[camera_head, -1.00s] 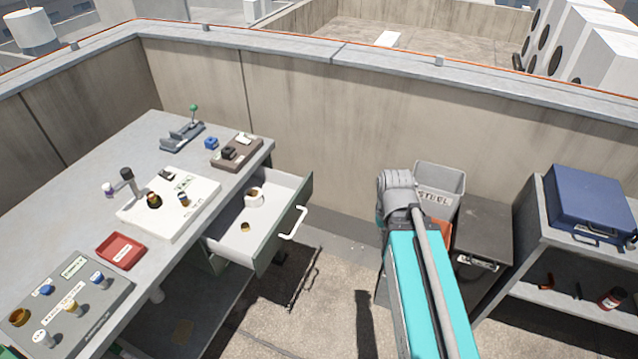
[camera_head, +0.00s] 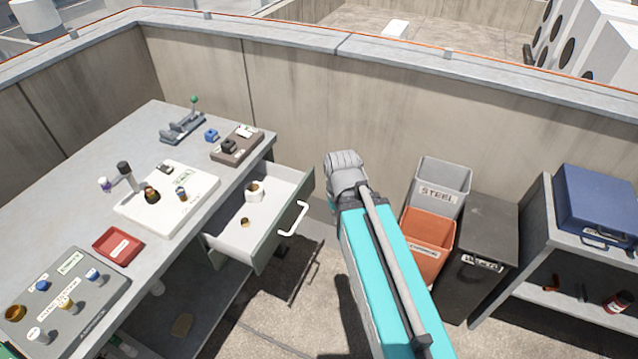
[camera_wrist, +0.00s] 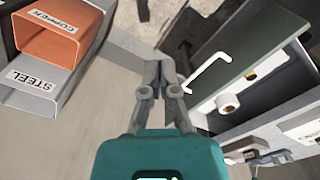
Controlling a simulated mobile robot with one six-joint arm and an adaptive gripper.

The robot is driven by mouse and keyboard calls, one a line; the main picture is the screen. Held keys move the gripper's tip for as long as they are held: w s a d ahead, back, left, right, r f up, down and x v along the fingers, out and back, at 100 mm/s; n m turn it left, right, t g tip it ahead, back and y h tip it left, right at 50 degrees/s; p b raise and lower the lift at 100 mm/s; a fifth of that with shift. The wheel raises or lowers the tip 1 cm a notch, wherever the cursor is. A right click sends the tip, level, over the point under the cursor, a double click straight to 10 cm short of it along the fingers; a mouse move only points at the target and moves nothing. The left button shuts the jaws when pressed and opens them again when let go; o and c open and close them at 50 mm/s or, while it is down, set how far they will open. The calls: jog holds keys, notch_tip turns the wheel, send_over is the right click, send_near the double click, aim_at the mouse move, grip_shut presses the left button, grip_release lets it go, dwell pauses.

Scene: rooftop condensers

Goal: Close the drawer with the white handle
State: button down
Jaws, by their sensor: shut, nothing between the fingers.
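The drawer (camera_head: 252,238) under the grey workbench is pulled out, with its white handle (camera_head: 293,218) on the front panel. Inside it lie a white cup-like piece (camera_head: 255,191) and a small brass piece (camera_head: 245,222). In the wrist view the white handle (camera_wrist: 208,72) is to the right of my gripper (camera_wrist: 162,60), apart from it. My gripper's fingers are shut and empty. In the head view my arm stands to the right of the drawer front, and the fingers are hidden behind it.
An orange bin (camera_head: 428,245), a grey steel bin (camera_head: 440,185) and a dark bin (camera_head: 480,255) stand right of my arm. A shelf with a blue case (camera_head: 600,210) is farther right. The parapet wall (camera_head: 290,120) runs behind. Floor shows between drawer and bins.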

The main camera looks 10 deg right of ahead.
jog(key=shift+f, duration=0.1)
jog(key=m+t+y+b, duration=0.7)
jog(key=t+y+b, duration=0.6)
jog(key=b, duration=2.6)
send_near(313, 182)
jog(key=s+d+g+y, duration=0.2)
jog(key=d, duration=0.4)
jog(key=shift+s+d, duration=0.1)
jog(key=shift+d, duration=0.05)
jog(key=x, duration=1.4)
jog(key=shift+s+f, duration=0.1)
jog(key=shift+f, duration=0.2)
